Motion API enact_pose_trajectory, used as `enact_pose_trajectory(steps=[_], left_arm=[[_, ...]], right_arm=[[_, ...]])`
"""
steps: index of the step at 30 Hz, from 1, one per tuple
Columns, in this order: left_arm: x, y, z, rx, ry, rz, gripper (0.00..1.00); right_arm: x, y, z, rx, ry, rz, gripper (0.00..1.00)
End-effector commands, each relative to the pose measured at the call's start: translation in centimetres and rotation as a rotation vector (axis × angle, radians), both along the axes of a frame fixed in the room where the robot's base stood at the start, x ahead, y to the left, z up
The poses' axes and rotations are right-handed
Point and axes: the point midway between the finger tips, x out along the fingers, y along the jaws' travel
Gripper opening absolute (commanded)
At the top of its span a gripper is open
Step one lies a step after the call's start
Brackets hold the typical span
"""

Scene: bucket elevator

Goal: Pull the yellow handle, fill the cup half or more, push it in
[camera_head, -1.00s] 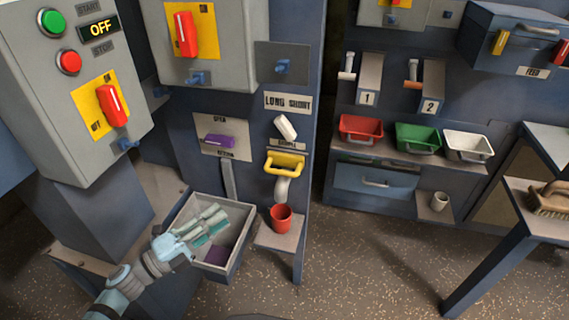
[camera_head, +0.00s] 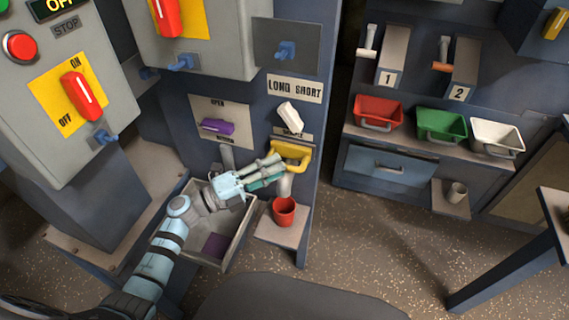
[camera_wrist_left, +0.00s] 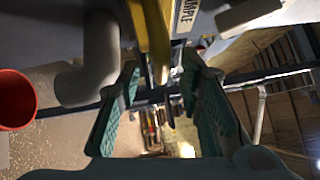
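The yellow handle (camera_head: 290,150) sits on the blue panel under the sample label, above a grey spout (camera_head: 285,186). The red cup (camera_head: 284,211) stands upright on a small shelf (camera_head: 273,230), below the spout. My left gripper (camera_head: 274,169) is at the handle's left side, fingers pointing at it. In the left wrist view the finger pads (camera_wrist_left: 165,85) are apart and the yellow handle (camera_wrist_left: 157,45) lies around the gap between their tips; contact cannot be told. The red cup (camera_wrist_left: 14,100) is at the left edge there. The inside of the cup is unclear. My right gripper is not in view.
A grey bin (camera_head: 236,238) with a purple patch inside lies under my left wrist. A purple handle (camera_head: 217,126) and a white lever (camera_head: 290,116) are close by on the panel. Red, green and white trays (camera_head: 440,124) stand at the right.

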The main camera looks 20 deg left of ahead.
Motion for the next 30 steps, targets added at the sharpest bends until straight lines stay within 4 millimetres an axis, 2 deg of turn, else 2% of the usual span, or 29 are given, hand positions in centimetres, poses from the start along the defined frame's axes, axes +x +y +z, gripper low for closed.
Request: enact_pose_trajectory(steps=[6,14,15,21,30], left_arm=[[1.9,-2.1,0.4,-0.001,0.000,0.003,0.33],[2.1,-2.4,0.4,0.001,0.000,0.003,0.33],[2.1,-2.3,0.4,0.001,0.000,0.003,0.32],[2.1,-2.3,0.4,0.001,0.000,0.003,0.00],[2.0,-2.4,0.4,0.001,0.000,0.002,0.00]], right_arm=[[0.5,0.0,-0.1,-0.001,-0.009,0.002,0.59],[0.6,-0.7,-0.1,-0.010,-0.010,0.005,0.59],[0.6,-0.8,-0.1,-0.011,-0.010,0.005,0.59],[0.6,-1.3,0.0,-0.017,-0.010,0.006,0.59],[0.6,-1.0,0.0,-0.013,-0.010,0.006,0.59]])
